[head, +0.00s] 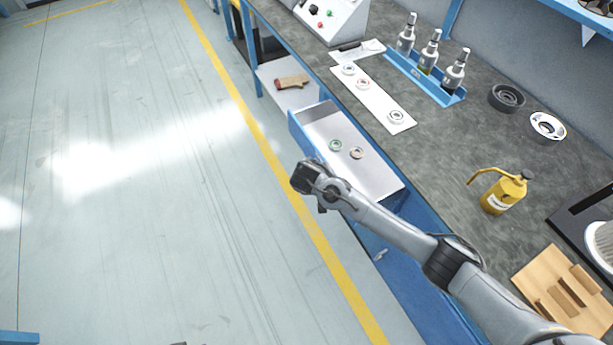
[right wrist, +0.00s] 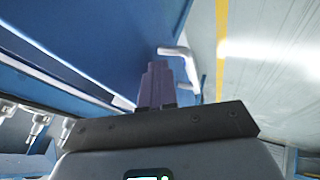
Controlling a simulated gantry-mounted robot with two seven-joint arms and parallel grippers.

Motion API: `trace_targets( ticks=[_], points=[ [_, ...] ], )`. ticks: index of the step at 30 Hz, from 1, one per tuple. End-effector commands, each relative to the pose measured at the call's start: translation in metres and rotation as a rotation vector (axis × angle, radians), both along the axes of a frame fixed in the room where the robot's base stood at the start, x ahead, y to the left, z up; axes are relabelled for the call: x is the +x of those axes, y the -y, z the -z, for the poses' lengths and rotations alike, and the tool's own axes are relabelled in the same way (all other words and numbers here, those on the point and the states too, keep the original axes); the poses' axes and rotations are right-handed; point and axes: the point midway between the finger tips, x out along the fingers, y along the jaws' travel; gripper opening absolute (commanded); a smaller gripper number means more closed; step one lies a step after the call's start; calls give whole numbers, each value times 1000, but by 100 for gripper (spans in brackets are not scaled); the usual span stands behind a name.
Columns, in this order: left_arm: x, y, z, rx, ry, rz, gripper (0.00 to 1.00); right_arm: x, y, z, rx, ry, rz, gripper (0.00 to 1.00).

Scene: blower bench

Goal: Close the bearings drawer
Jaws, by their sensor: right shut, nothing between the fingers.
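The bearings drawer (head: 375,182) stands pulled out from the blue bench, with its light grey inside showing. A green-ringed bearing (head: 335,146) and a tan-ringed bearing (head: 357,153) lie in it. My right gripper (head: 304,180) is in front of the drawer, on its outer side, shut and empty. In the right wrist view its closed fingers (right wrist: 156,82) point along a blue panel, close to a pale bar handle (right wrist: 182,62). Whether they touch the handle or panel I cannot tell. My forearm hides part of the drawer's near end. My left gripper is not in view.
A brown object (head: 292,82) lies on the lower shelf. The floor (head: 130,200) at left is clear.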

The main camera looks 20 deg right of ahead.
Motion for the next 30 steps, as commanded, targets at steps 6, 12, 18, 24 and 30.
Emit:
trace_targets(
  ticks=[6, 12, 18, 24, 30],
  points=[
    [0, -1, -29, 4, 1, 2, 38, 7, 55, -5, -1, -2, 5, 0],
    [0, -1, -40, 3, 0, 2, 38, 12, 93, -3, -1, -2, 4, 0],
    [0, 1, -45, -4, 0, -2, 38, 16, 116, -1, 0, 0, 2, 0],
    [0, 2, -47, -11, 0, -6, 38, 17, 123, 0, 0, 0, 0, 0],
    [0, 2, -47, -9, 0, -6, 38, 17, 124, 0, 0, 0, 0, 0]
  ],
)
